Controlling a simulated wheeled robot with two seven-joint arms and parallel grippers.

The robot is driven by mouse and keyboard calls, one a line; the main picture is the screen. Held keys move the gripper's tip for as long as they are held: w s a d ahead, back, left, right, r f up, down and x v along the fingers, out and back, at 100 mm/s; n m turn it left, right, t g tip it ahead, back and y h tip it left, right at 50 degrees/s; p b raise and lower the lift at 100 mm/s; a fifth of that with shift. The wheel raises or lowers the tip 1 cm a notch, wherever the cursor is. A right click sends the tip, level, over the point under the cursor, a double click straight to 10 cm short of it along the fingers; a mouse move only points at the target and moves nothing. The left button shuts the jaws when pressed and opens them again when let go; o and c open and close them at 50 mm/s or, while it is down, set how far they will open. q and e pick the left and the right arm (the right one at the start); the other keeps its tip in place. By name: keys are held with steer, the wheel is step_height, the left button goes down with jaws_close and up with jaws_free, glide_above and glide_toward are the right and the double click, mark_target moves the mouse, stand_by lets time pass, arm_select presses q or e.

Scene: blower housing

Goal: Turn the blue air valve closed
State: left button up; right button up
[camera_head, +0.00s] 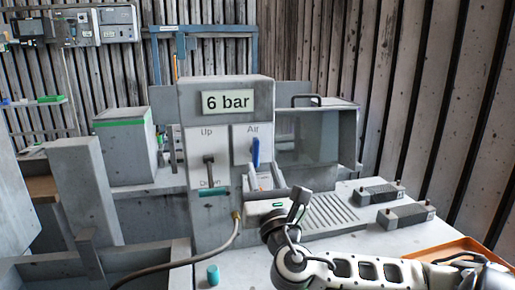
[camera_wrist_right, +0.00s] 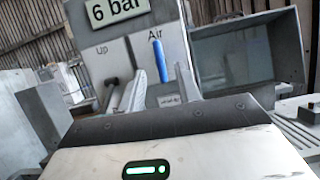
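The blue air valve (camera_head: 256,152) is an upright handle under the word "Air" on the grey panel (camera_head: 227,125). In the right wrist view the blue valve (camera_wrist_right: 159,62) stands upright, seen between my two finger tips. My right gripper (camera_head: 265,181) is just below and in front of the valve in the head view, with its fingers apart and nothing held. The right gripper (camera_wrist_right: 162,80) also looks open in the wrist view. I cannot tell whether the fingertips reach the handle, but I see no grip on it. My left gripper is not in view.
A dark up/down lever (camera_head: 209,170) is left of the valve on the same panel. A "6 bar" display (camera_head: 228,102) is above. A hose (camera_head: 190,258) runs at the lower left. A glass-fronted box (camera_head: 310,138) and two dark blocks (camera_head: 405,214) are at the right.

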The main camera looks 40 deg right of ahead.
mark_target(257, 154)
steer(key=p+x, duration=0.1)
steer(key=x, duration=0.4)
steer(key=shift+w+d+r, duration=0.1)
steer(key=shift+w, duration=0.2)
jaws_close()
